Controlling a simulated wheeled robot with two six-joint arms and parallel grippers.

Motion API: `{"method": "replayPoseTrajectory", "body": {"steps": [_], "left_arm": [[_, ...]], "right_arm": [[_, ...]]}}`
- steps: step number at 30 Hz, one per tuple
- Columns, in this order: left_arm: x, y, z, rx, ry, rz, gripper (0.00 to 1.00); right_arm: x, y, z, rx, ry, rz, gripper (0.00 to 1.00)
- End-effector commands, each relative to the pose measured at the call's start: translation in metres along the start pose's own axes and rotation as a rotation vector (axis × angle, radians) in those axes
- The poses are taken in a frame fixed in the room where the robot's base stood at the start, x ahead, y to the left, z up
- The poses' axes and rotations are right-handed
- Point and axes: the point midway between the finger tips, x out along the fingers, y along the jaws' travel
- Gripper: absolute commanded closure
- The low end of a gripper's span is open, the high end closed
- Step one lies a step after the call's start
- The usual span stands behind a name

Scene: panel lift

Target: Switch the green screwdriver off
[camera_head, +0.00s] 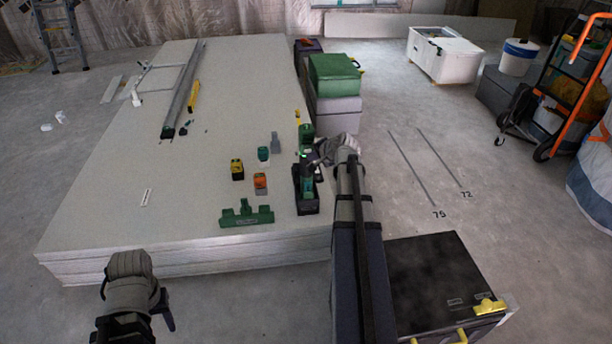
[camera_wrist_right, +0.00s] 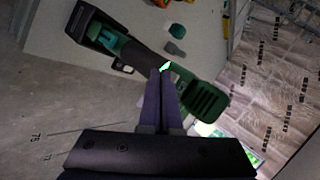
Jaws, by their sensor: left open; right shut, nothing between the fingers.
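My right gripper (camera_head: 319,157) is shut and empty beside the screwdriver. Its fingertips (camera_wrist_right: 161,72) overlap the tool's middle in the wrist view, by a small bright green-white patch; I cannot tell whether they touch. My left gripper (camera_head: 132,300) is in front of the stack, away from the tool, its fingertips unclear.
The panel stack (camera_head: 120,200) carries a green bracket (camera_head: 246,214), small yellow-black (camera_head: 237,170) and orange (camera_head: 260,182) blocks, and long rails (camera_head: 182,90). Green and grey cases (camera_head: 334,78) stand along its right side. A black-topped box (camera_head: 430,275) is at lower right. Open floor lies further right.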

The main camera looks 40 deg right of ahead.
Motion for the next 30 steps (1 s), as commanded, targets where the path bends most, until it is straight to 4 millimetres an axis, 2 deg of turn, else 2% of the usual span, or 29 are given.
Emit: {"method": "replayPoseTrajectory", "body": {"steps": [30], "left_arm": [[-0.0002,0.0,0.0,0.0,0.0,0.0,0.5]], "right_arm": [[0.0066,-0.0051,-0.0049,0.0,0.0,0.0,1.0]]}}
